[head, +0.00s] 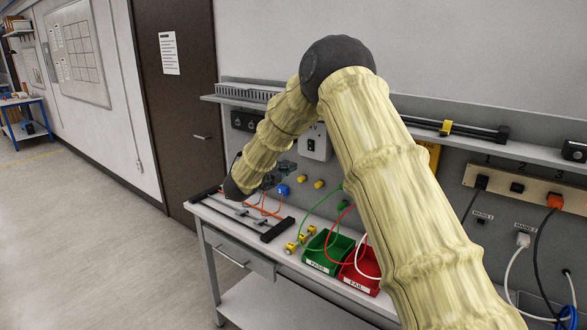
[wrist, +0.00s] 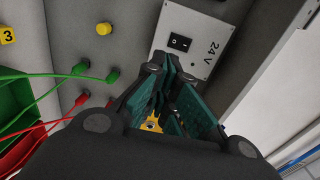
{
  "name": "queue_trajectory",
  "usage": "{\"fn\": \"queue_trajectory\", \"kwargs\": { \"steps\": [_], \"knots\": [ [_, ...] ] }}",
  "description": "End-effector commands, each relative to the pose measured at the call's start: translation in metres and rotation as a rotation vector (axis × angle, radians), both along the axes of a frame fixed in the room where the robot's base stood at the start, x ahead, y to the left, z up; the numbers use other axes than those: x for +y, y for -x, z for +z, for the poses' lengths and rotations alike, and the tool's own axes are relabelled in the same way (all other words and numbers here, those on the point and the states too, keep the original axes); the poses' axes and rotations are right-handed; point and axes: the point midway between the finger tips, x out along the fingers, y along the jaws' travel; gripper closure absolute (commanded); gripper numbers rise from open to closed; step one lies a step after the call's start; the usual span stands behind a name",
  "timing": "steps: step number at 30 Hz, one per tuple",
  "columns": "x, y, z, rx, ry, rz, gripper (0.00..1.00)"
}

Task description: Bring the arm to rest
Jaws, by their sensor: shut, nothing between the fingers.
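My arm, in a pale yellow ribbed sleeve, rises from the lower right of the head view, bends at a dark elbow, and slopes down left over the workbench (head: 235,222). My gripper (wrist: 163,78) fills the middle of the wrist view, its dark teal fingers together and empty. It points toward the back panel, near a light plate marked 24 V (wrist: 190,45) with a black switch. I cannot tell whether the fingers touch anything. In the head view the gripper is small and dark beyond the forearm, and its fingertips are hard to make out.
A green bin (head: 318,264) and a red bin (head: 357,284) stand on the bench, with green, red and white cables around them. A shelf (head: 415,134) runs along the panel above. Sockets with plugs (head: 520,188) are at right. Open floor (head: 90,230) lies at left.

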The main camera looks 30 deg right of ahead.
Motion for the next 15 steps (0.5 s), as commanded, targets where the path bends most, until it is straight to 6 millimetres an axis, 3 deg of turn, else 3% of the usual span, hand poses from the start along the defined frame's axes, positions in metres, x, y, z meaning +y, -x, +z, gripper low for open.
{"fn": "queue_trajectory", "kwargs": {
  "steps": [15],
  "knots": [
    [0.0046,0.0028,-0.0004,0.0,0.0,-0.001,1.0]
  ]
}}
